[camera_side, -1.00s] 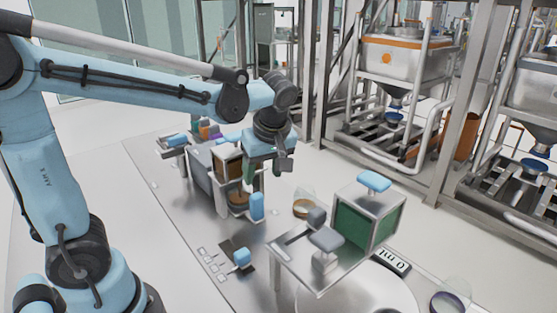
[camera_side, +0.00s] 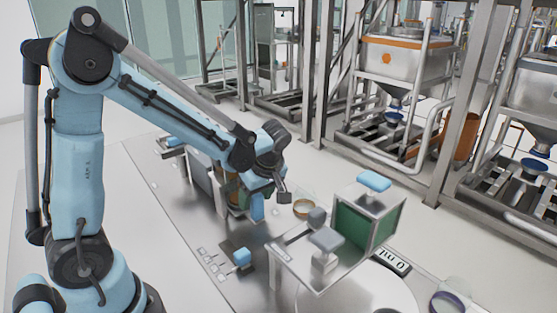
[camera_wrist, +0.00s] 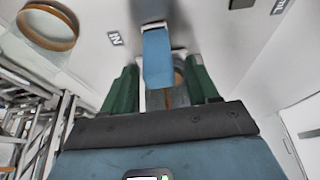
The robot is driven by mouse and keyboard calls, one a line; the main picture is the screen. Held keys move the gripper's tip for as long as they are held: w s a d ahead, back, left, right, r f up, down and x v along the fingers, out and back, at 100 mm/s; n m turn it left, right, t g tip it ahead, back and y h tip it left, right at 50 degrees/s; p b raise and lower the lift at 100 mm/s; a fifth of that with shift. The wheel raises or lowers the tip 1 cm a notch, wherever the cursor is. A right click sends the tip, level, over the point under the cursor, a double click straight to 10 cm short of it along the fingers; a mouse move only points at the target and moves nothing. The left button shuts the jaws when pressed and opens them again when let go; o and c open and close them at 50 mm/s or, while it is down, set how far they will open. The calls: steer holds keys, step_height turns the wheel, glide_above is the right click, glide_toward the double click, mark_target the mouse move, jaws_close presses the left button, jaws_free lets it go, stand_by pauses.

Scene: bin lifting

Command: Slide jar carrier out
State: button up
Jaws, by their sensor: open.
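A blue upright handle (camera_side: 257,207) stands at the front of the station beside my arm; I take it for the jar carrier's handle. In the wrist view the handle (camera_wrist: 157,58) lies between my two green fingers, with a gap on both sides. My gripper (camera_wrist: 163,68) is open and points at it. In the side view my wrist is just above the handle and hides much of the station. A rounded grey and brown shape (camera_wrist: 180,80) shows partly behind the handle; I cannot tell whether it is a jar.
A shallow brown-rimmed dish (camera_side: 304,207) is right of the handle. A green-sided box with a blue knob (camera_side: 373,182) stands further right. A small blue knob (camera_side: 242,257) is on the table in front. Bare table lies between it and the handle.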

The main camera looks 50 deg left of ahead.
steer(key=shift+x, duration=0.9)
jaws_close()
